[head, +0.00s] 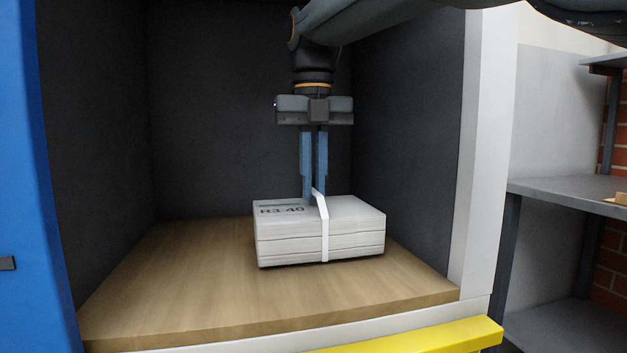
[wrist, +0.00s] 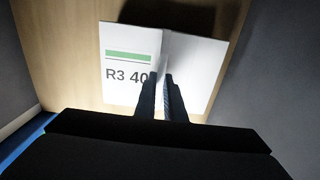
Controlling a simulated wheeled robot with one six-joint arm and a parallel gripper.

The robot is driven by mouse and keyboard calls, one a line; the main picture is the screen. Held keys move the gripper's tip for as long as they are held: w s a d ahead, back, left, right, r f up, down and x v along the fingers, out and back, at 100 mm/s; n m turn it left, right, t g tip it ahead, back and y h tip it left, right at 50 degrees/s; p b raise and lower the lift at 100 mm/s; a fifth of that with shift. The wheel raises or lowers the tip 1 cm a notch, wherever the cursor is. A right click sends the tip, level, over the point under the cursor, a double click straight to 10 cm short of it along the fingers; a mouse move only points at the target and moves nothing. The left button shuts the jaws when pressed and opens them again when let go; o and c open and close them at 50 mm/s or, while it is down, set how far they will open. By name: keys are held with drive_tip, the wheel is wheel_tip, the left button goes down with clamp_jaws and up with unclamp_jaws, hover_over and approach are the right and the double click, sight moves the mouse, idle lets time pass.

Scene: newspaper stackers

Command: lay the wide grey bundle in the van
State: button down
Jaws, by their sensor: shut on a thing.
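The wide grey bundle (head: 350,235) is a light grey stack of papers with a white strap around its middle. Its top is marked "R3 40" beside a green bar, which also shows on the bundle in the wrist view (wrist: 120,65). It lies level, on or just above the wooden floor (head: 190,280) of the van, inside the dark cargo space. My gripper (head: 316,195) points straight down over the bundle, its blue fingers close together and shut on the strap. In the wrist view the fingertips (wrist: 163,78) meet at the strap.
Dark walls (head: 245,110) enclose the van's bay at the back and sides. A white post (head: 483,150) edges the opening on the right, and a blue panel (head: 30,180) on the left. A yellow bumper (head: 420,338) lies in front. Bare floor shows left of the bundle.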

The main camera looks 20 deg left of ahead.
drive_tip(key=shift+f, duration=0.3)
drive_tip(key=c, duration=2)
unclamp_jaws()
drive_tip(key=shift+o, duration=1.2)
drive_tip(key=shift+f, duration=0.15)
